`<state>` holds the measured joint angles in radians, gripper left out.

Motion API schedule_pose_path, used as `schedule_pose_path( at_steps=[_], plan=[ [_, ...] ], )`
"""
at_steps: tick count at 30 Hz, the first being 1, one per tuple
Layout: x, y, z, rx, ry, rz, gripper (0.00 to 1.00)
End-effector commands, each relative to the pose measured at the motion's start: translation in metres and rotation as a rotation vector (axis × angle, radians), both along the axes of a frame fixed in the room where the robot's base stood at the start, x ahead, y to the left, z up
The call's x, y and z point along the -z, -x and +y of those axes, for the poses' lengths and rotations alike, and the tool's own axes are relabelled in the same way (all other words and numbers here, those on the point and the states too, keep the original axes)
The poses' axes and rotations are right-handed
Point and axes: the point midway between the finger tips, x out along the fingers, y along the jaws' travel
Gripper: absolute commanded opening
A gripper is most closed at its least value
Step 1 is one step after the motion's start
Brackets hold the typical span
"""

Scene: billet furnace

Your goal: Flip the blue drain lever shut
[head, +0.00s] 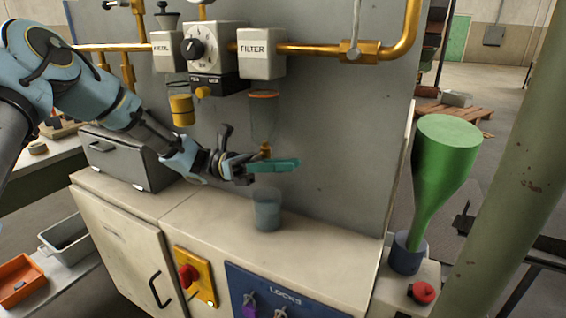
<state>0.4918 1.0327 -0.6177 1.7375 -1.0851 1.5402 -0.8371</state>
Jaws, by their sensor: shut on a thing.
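The blue drain lever (275,166) is a flat teal handle in the head view. It sticks out to the right, roughly level, under a small brass drain valve (265,150). The valve hangs from the clear bowl (263,118) below the white FILTER block (262,54). My gripper (247,169) reaches in from the left and is shut on the lever's left part. The fingertips are small and partly hidden against the lever.
A translucent cup (267,210) stands on the counter just below the lever. A yellow-bottomed bowl (181,110) hangs to the left, above my arm. A grey metal box (125,160) stands at the counter's left. The counter's right part (330,240) is clear.

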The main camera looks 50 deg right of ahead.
Motion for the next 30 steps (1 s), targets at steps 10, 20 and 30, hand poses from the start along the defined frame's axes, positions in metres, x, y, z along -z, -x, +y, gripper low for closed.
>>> schedule_pose_path(
  at_steps=[10,20,30],
  plan=[
    [-0.003,-0.001,0.000,-0.003,0.011,0.037,0.00],
    [-0.003,-0.001,0.000,-0.002,0.011,0.036,0.41],
    [0.005,-0.020,0.006,-0.006,0.010,0.036,0.41]
  ],
)
